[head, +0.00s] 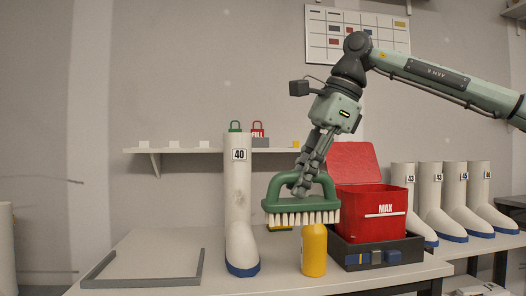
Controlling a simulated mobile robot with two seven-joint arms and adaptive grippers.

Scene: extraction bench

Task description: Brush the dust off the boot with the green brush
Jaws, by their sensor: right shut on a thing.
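The white boot (238,205) with a blue sole and a "40" label stands upright on the bench at the centre. Small dark specks show on its shaft. My right gripper (302,184) is shut on the handle of the green brush (300,204). It holds the brush level, with its pale bristles facing down, to the right of the boot and above a yellow bottle. The brush appears apart from the boot. My left gripper is not in view.
A yellow bottle (314,252) stands below the brush. A red open-lidded box marked MAX (382,226) sits in a dark tray (405,246). A grey frame (187,282) lies at left. More boots (455,190) stand at right. A shelf (185,151) runs behind.

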